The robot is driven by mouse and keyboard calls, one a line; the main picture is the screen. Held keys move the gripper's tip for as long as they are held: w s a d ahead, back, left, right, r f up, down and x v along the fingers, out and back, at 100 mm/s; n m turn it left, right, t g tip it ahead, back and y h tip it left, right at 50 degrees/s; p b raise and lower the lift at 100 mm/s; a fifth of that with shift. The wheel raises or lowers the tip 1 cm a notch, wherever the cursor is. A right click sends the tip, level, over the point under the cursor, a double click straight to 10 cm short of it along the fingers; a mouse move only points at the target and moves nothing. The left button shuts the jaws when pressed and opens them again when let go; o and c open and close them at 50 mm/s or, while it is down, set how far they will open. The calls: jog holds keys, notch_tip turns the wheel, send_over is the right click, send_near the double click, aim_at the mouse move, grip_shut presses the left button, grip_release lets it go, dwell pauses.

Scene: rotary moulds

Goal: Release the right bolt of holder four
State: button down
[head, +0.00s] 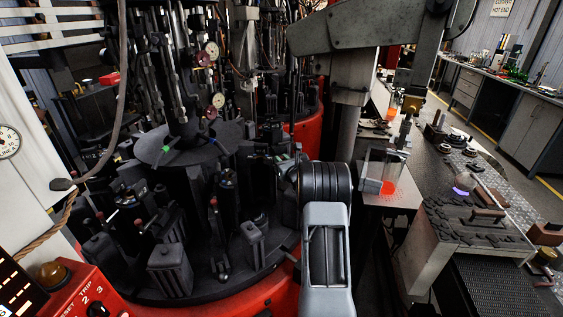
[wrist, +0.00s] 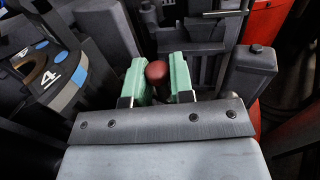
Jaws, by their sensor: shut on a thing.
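My gripper (wrist: 158,78) shows in the wrist view with its two green finger pads on either side of a dark red round knob (wrist: 157,71). The pads are shut on this knob, which looks like the top of a bolt. A dark holder plate with a white number 4 and blue marks (wrist: 76,75) lies to the left of the fingers. The bolt's shaft below the knob is hidden by the gripper. In the head view my arm covers the gripper and the gripped knob.
The round mould machine (head: 180,147) fills the left of the head view, with several dark blocks and upright rods around it. A dark block (wrist: 248,70) stands close to the right of my fingers. A bench with a dark tray (head: 470,217) is at the right.

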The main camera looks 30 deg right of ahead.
jog(key=s+d+b, duration=0.1)
jog(key=s+d, duration=0.1)
jog(key=shift+s+d+b, duration=0.1)
jog(key=shift+d+b, duration=0.2)
jog(key=shift+b, duration=0.1)
jog(key=c, duration=1.2)
grip_release()
jog(key=shift+s+d, duration=0.1)
jog(key=shift+d, duration=0.05)
jog(key=shift+o, duration=0.2)
jog(key=s+a+b, duration=0.1)
jog(key=s+b, duration=0.2)
jog(key=s, duration=1)
jog(key=shift+s+a, duration=0.35)
jog(key=shift+a, duration=0.1)
